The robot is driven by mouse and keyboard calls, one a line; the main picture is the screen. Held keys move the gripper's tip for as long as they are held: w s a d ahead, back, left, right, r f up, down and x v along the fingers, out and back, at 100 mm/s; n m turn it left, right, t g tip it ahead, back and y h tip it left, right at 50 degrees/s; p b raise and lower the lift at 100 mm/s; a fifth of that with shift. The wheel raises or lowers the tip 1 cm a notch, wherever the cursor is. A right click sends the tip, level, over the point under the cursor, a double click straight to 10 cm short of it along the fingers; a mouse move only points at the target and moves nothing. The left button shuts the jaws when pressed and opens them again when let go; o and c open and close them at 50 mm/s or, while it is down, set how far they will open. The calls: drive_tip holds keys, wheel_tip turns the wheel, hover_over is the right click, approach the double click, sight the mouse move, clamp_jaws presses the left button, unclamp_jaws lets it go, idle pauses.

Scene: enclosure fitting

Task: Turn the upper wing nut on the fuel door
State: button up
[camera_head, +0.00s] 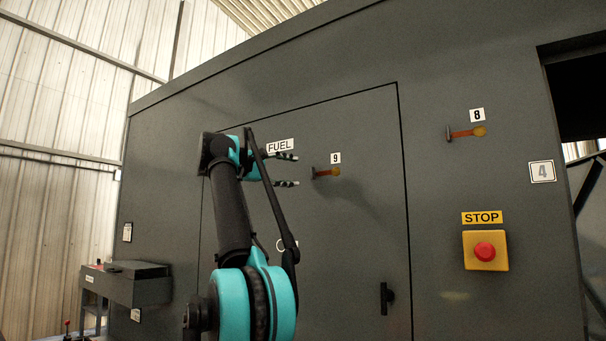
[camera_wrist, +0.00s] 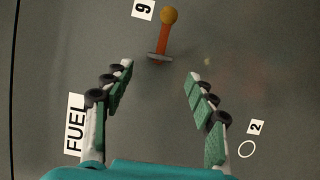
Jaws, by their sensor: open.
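The grey fuel door (camera_head: 350,240) carries a fitting marked 9. It has a short grey crossbar (camera_head: 313,173), an orange stem and a yellow-orange round end (camera_head: 335,171). I take this fitting to be the upper wing nut. In the wrist view the crossbar (camera_wrist: 160,58) lies just beyond my fingertips, between their lines, with the orange stem (camera_wrist: 163,36) behind it. My gripper (camera_head: 296,170) is open and empty, just left of the crossbar in the head view. In the wrist view my gripper (camera_wrist: 161,70) has its fingers spread either side, apart from the fitting.
The FUEL label (camera_head: 280,145) is beside my gripper. A ring marked 2 (camera_wrist: 246,149) shows lower on the door. A black handle (camera_head: 386,298) is at the door's lower right. A similar fitting marked 8 (camera_head: 467,133) and a red STOP button (camera_head: 485,251) are further right.

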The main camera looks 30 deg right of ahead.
drive_tip(key=a, duration=0.4)
drive_tip(key=shift+a, duration=0.4)
drive_tip(key=w+a+f+t+y, duration=0.1)
drive_tip(key=a+f+y, duration=0.2)
drive_tip(key=f, duration=1.2)
drive_tip(key=a+f+t+y, duration=0.1)
drive_tip(key=a+f+y, duration=0.15)
drive_tip(key=f, duration=1.25)
drive_tip(key=w+a+f+y, duration=0.15)
drive_tip(key=f+y, duration=0.25)
drive_tip(key=f, duration=1.1)
drive_tip(key=s+a+f+y, duration=0.3)
drive_tip(key=s+a+f, duration=0.3)
drive_tip(key=f, duration=0.6)
drive_tip(key=s+a+f+t+y, duration=0.1)
drive_tip(key=s+a+f, duration=0.5)
drive_tip(key=f, duration=0.7)
drive_tip(key=s+a+f+t+y, duration=0.1)
drive_tip(key=s+a+f+y, duration=0.3)
drive_tip(key=s+f, duration=0.6)
wheel_tip(320, 180, down, 3)
drive_tip(key=shift+a+r+y, duration=0.1)
drive_tip(key=shift+a+y, duration=0.25)
drive_tip(key=shift+a, duration=0.8)
